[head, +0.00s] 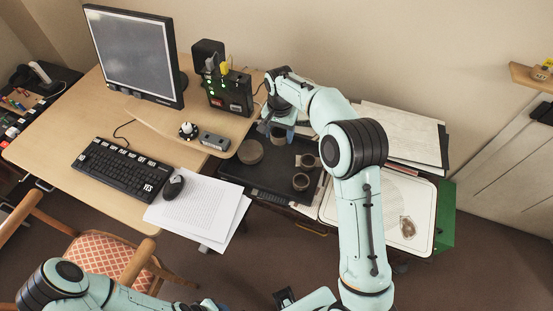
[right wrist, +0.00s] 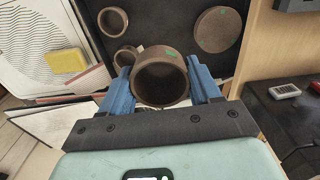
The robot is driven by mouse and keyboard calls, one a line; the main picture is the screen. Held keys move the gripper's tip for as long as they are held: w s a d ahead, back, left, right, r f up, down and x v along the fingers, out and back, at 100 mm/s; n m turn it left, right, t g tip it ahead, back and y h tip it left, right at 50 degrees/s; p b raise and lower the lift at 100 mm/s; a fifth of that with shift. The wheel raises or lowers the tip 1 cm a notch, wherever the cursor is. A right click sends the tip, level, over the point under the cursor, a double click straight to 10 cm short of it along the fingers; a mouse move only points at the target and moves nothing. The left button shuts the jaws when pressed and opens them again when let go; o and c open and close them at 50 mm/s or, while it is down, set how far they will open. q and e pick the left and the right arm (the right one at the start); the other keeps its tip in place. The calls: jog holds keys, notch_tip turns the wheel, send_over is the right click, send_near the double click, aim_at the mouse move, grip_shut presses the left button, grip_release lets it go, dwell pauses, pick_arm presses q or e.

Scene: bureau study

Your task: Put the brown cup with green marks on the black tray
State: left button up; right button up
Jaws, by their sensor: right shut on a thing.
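My right gripper (head: 277,130) is shut on a brown cup (right wrist: 160,82) with a green mark on its rim. In the right wrist view the cup sits between the blue fingers, its opening facing the camera. It looks nearer than the other pieces; whether its base touches anything is hidden. The black tray (head: 268,178) lies below and in front of the gripper in the head view. Its dark surface also shows behind the cup in the right wrist view (right wrist: 172,22). My left arm shows at the lower left of the head view; its gripper cannot be made out.
A round brown disc (head: 251,151) and two small brown cups (head: 306,161) (head: 301,181) occupy the tray. The desk (head: 60,140) with keyboard (head: 124,168) and papers (head: 205,207) stands left. A white tray (head: 425,195) lies right. The black tray's front middle looks clear.

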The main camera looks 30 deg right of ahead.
aim_at(279, 171)
notch_tip(279, 171, down, 19)
jog(key=shift+s+f+b, duration=0.1)
jog(key=shift+s+b, duration=0.05)
jog(key=shift+b, duration=0.2)
jog(key=shift+f, duration=0.2)
jog(key=o, duration=1.1)
jog(key=shift+r, duration=0.1)
notch_tip(279, 171, up, 12)
jog(key=shift+r, duration=0.15)
